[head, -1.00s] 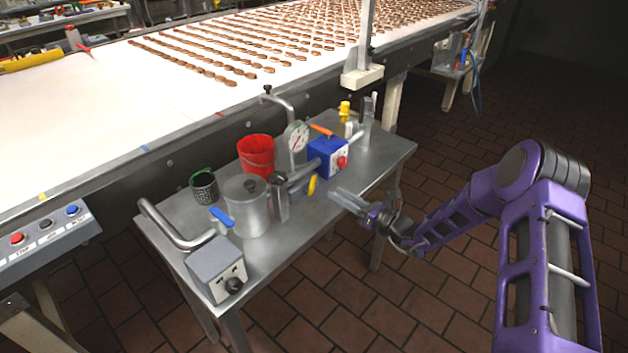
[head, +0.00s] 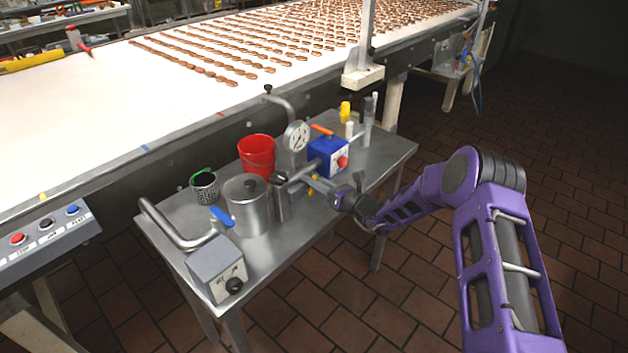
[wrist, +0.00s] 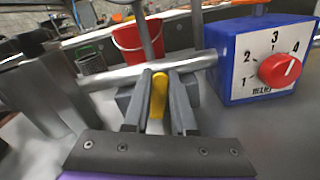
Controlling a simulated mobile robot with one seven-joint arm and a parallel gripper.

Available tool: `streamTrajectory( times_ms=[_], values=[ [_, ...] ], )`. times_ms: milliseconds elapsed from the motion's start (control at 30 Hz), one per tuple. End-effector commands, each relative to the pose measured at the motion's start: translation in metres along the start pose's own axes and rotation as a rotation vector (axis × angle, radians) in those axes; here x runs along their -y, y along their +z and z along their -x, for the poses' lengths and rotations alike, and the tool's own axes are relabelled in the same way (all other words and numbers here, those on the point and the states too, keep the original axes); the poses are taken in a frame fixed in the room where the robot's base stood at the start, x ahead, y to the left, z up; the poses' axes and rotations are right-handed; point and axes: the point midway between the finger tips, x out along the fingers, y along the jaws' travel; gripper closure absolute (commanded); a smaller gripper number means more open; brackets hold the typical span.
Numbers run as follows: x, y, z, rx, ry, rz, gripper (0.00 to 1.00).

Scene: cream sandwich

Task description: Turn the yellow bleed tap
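The yellow bleed tap (wrist: 158,95) sits on the metal pipe (wrist: 130,74), left of the blue control box. In the wrist view it stands upright between the two fingers of my gripper (wrist: 161,84), with a finger close on each side. I cannot tell whether the fingers press on it. In the head view my gripper (head: 318,185) is at the pipe beside the box, and it hides most of the tap; only small yellow bits (head: 311,192) show.
The blue box (head: 328,157) with a red knob is close right of my gripper. A red bucket (head: 257,154), a pressure gauge (head: 297,136) and a lidded metal pot (head: 246,205) stand nearby. The front right of the steel table (head: 382,160) is clear.

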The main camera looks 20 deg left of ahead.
Motion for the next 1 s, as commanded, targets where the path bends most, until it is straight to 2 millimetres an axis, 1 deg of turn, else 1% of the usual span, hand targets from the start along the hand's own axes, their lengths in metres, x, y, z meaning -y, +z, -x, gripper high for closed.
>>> streamTrajectory(
  times_ms=[33, 100, 133, 367, 467, 700, 967, 1000],
  values=[
    [-0.0001, 0.0001, 0.0001, 0.0, 0.0, 0.0, 0.87],
    [-0.0001, 0.0001, 0.0001, 0.0, 0.0, 0.0, 0.99],
    [-0.0001, 0.0001, 0.0001, 0.0, 0.0, 0.0, 1.0],
    [0.0001, -0.0005, 0.0003, 0.0, 0.0, 0.004, 1.0],
    [-0.0004, -0.0029, 0.0004, 0.002, 0.0, 0.043, 1.0],
    [-0.0052, -0.0006, 0.0003, 0.002, 0.0, 0.142, 1.0],
    [-0.0057, -0.0001, 0.0002, 0.0, 0.0, 0.145, 1.0],
    [-0.0057, -0.0001, 0.0002, 0.0, 0.0, 0.145, 0.7]
  ],
)
